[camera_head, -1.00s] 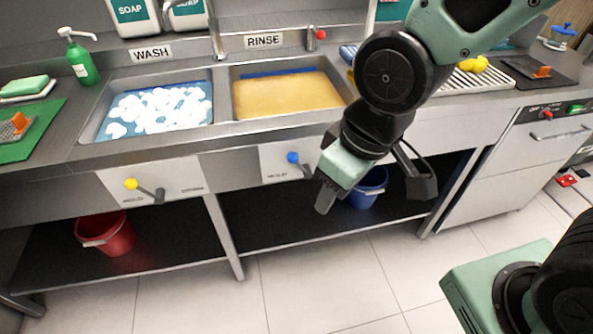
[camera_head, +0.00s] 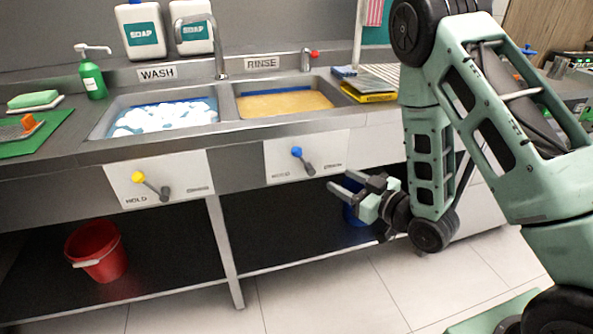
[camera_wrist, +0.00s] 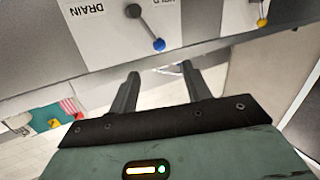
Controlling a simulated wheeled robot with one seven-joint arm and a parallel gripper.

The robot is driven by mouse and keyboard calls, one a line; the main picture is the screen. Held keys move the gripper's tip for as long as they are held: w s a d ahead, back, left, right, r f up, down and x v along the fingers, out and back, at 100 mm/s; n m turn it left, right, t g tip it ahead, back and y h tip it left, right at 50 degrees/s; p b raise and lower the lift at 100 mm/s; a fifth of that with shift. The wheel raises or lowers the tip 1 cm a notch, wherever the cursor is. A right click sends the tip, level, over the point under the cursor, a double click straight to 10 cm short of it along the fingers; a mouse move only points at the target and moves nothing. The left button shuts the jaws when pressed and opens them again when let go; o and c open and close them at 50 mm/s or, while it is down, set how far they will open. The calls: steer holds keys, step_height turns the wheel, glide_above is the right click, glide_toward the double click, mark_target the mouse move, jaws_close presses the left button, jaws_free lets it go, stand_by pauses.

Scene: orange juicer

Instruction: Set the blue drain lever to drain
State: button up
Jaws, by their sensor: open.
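The blue drain lever (camera_head: 297,153) is on the white panel under the RINSE basin. Its blue knob points up and to the left of its pivot, toward the HOLD side, with DRAIN lettered at the right. In the wrist view the panel looks upside down, and the blue knob (camera_wrist: 159,45) shows just beyond the fingertips. My gripper (camera_head: 338,180) is open and empty, to the right of and below the lever, with its fingers pointing left. In the wrist view its two fingers (camera_wrist: 160,72) are spread apart, not touching the lever.
A yellow-knobbed lever (camera_head: 139,177) is on the panel under the WASH basin. The RINSE basin (camera_head: 285,100) holds orange-brown liquid. A red bucket (camera_head: 97,252) and a partly hidden blue bucket (camera_head: 352,212) stand on the lower shelf. The space before the panels is clear.

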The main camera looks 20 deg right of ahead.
steer(key=s, duration=0.1)
steer(key=b, duration=0.5)
glide_toward(301, 154)
steer(key=shift+t, duration=0.4)
steer(key=x, duration=1)
steer(key=shift+s+a+f, duration=0.15)
steer(key=shift+a+f, duration=0.05)
steer(key=shift+f, duration=0.05)
jaws_close()
